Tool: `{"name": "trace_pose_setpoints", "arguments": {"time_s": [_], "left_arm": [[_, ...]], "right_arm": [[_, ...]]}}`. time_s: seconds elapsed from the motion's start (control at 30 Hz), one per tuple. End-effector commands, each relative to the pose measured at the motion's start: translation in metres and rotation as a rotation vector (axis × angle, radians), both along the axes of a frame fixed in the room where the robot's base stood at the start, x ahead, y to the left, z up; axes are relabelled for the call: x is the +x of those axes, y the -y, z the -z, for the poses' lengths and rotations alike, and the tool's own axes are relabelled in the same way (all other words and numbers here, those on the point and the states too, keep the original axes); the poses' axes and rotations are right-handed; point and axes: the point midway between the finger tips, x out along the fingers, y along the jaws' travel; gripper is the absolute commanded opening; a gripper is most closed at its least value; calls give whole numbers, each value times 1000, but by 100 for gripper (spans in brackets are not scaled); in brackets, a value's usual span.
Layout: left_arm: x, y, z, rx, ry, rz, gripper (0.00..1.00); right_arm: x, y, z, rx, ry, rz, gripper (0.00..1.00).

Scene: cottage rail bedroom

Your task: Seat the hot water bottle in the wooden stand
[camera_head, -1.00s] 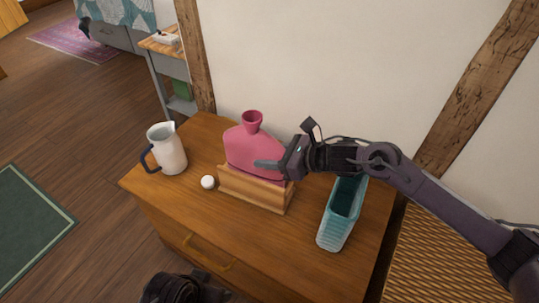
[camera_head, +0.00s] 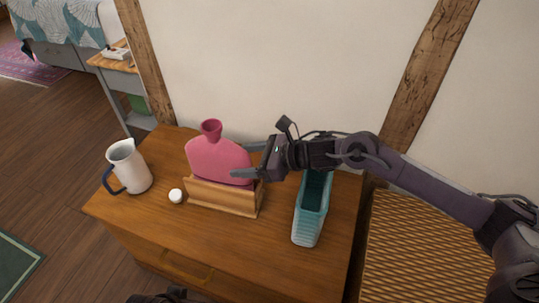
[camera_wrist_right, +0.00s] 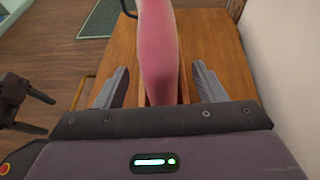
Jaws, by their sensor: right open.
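The pink hot water bottle (camera_head: 217,158) stands in the wooden stand (camera_head: 222,198) on the cabinet top, neck up and leaning slightly. Its lower part is hidden behind the stand's front board. My right gripper (camera_head: 240,160) is open at the bottle's right edge, one finger on each side. In the right wrist view the bottle (camera_wrist_right: 158,45) shows edge-on between the spread fingers (camera_wrist_right: 160,70), with gaps on both sides. My left gripper (camera_wrist_right: 35,112) shows at the left of that view, fingers apart and empty, away from the bottle.
A white jug (camera_head: 130,168) with a dark handle and a small white round object (camera_head: 176,196) stand left of the stand. The wall is close behind. The cabinet's front top (camera_head: 235,240) is clear.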

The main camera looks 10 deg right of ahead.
Motion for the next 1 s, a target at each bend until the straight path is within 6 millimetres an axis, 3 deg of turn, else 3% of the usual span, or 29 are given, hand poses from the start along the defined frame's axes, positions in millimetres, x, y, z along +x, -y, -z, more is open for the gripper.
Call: {"name": "trace_pose_setpoints", "arguments": {"time_s": [0.2,0.4,1.0], "left_arm": [[-2,-3,0,10,-18,-4,67],[1,-4,-1,12,-16,-8,67],[2,-3,-2,7,-15,-13,67]], "right_arm": [[-21,41,-17,-6,-2,3,64],[-33,62,-28,-2,-2,0,64],[-37,68,-32,-1,0,0,64]]}}
